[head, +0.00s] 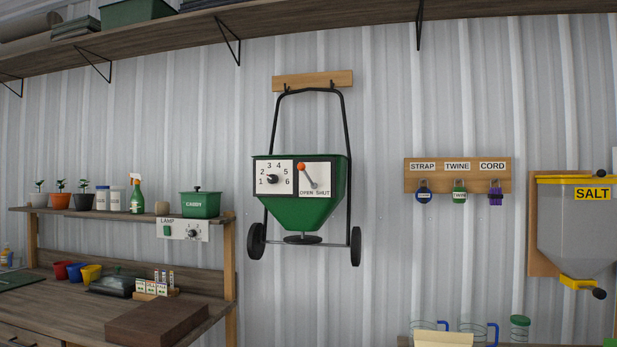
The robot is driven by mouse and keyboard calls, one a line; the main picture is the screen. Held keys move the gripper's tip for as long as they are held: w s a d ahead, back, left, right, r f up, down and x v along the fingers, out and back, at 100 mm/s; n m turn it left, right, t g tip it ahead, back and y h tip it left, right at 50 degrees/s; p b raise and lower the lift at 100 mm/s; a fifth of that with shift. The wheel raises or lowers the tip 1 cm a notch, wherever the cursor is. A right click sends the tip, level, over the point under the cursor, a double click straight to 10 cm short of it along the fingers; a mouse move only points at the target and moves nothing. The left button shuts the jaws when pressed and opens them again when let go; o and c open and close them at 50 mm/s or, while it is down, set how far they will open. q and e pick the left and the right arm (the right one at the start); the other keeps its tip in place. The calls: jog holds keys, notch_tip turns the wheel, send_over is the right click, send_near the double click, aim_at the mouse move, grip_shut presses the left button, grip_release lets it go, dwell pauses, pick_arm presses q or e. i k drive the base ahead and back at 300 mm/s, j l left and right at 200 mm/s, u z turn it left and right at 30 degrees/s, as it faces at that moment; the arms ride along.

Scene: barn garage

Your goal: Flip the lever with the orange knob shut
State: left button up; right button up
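A green spreader (300,213) with a black handle and two black wheels hangs from a wooden rail (313,80) on the wall, in the middle of the head view. Its right front plate (322,178) is white, marked OPEN at lower left and SHUT at lower right. On it, a thin lever with an orange knob (301,167) leans up and to the left, the knob at the upper left of the plate. The lever's lower end is at a small pivot near the plate's lower middle. Neither of my grippers is in the head view.
A numbered dial (272,179) sits beside the lever plate. A workbench (85,310) with a shelf above stands at left. Tagged hooks (458,176) and a yellow-lidded salt hopper (577,230) are at right. The wall around the spreader is clear.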

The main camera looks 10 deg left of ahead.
aim_at(301, 167)
jog(key=i+j, duration=0.2)
jog(key=i, duration=0.3)
jog(key=i+j, duration=0.15)
jog(key=i, duration=0.35)
jog(key=i+j, duration=0.2)
jog(key=i, duration=0.3)
jog(key=i+j, duration=0.15)
jog(key=i, duration=0.4)
jog(key=k+j+u, duration=0.05)
